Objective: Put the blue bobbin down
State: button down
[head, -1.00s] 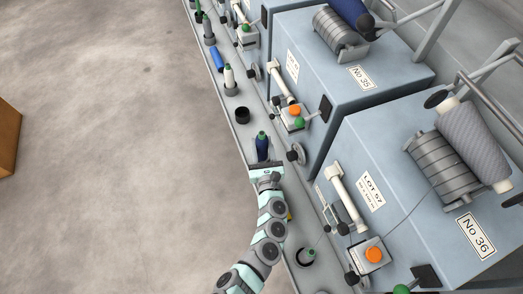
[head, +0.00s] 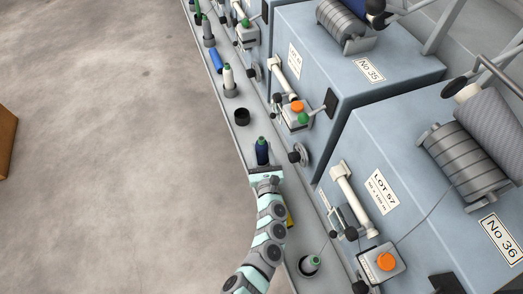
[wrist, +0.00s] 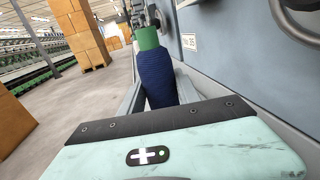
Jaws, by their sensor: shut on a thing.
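The blue bobbin (head: 262,153) has a green top and stands roughly upright over the narrow grey ledge in the head view. My gripper (head: 264,166) reaches it from the near side and is shut on it. In the wrist view the dark blue bobbin (wrist: 157,80) is just beyond my gripper's pale green housing, its green top leaning a little left. The housing hides its lower end, so I cannot tell whether it touches the ledge.
An empty dark cup (head: 242,116) stands on the ledge beyond the bobbin. Machine No 36 (head: 400,165) borders the ledge on the right.

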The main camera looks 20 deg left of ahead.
jog(key=shift+f, duration=0.4)
jog(key=c, duration=0.9)
grip_release()
jog(key=shift+r, duration=0.15)
jog(key=shift+r, duration=0.35)
jog(key=p+v, duration=0.4)
jog(key=v, duration=0.8)
jog(key=shift+f, duration=0.15)
